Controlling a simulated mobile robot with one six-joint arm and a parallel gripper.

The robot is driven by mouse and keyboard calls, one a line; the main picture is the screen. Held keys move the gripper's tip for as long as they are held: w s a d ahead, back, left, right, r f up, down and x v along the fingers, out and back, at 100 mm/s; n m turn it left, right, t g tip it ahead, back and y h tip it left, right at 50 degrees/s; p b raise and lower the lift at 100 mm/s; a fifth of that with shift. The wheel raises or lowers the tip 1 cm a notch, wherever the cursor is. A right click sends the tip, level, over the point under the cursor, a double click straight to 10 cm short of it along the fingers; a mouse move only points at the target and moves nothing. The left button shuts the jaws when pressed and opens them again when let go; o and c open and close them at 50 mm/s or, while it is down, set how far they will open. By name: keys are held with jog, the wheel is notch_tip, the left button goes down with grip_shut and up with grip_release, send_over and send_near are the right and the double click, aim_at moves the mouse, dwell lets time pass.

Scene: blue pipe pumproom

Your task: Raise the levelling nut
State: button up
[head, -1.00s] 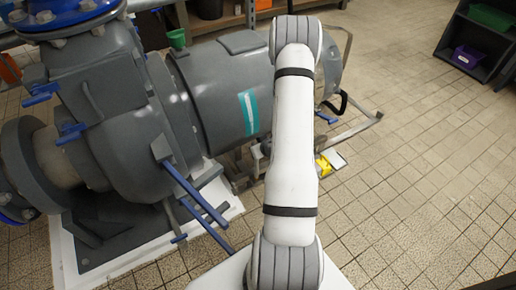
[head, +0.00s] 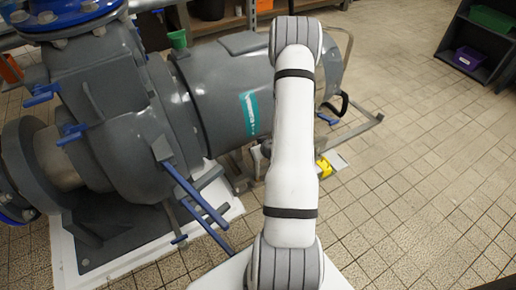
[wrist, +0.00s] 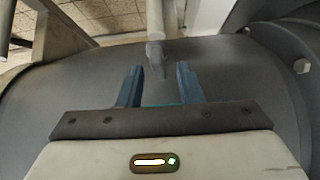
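I cannot make out the levelling nut for certain in either view. The grey motor (head: 220,95) of the pump, with a teal label (head: 249,113), lies behind my arm in the head view. Its grey curved casing (wrist: 70,85) fills much of the wrist view. My gripper (wrist: 158,82) shows in the wrist view with its two blue fingers apart. A narrow grey post (wrist: 155,45) with a darker tip shows beyond and between the fingertips; I cannot tell whether it touches them. My arm hides the gripper in the head view.
The grey pump body (head: 115,140) with blue handles (head: 195,193) stands at the left on a white-edged plinth (head: 125,259). A yellow object (head: 323,168) lies on the floor right of my arm. A dark shelf (head: 480,40) stands at upper right. The tiled floor at right is clear.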

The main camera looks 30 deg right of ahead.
jog(key=p+v, duration=0.2)
jog(key=v, duration=0.5)
jog(key=shift+s+r+p, duration=0.3)
jog(key=shift+p, duration=0.05)
jog(key=shift+r, duration=0.1)
jog(key=a+r+g+h+p, duration=0.1)
jog(key=a+r+p, duration=0.3)
jog(key=r, duration=0.7)
jog(key=a+r+g+p, duration=0.1)
jog(key=r+p, duration=0.6)
jog(key=r, duration=0.5)
jog(key=a+r+g+h+p, duration=0.1)
jog(key=a+r+p, duration=0.3)
jog(key=r, duration=0.7)
jog(key=s+a+r+g+y+p, duration=0.1)
jog(key=s+a+r+p, duration=0.4)
jog(key=r, duration=0.4)
jog(key=s+a+r+g+p, duration=0.1)
jog(key=s+a+r+p, duration=0.3)
jog(key=r, duration=0.5)
jog(key=s+a+r+g+y+p, duration=0.1)
jog(key=s+a+r+p, duration=0.4)
jog(key=r, duration=0.4)
jog(key=shift+s+a+n+y+p, duration=0.3)
jog(key=shift+n+p, duration=0.1)
jog(key=shift+r, duration=0.1)
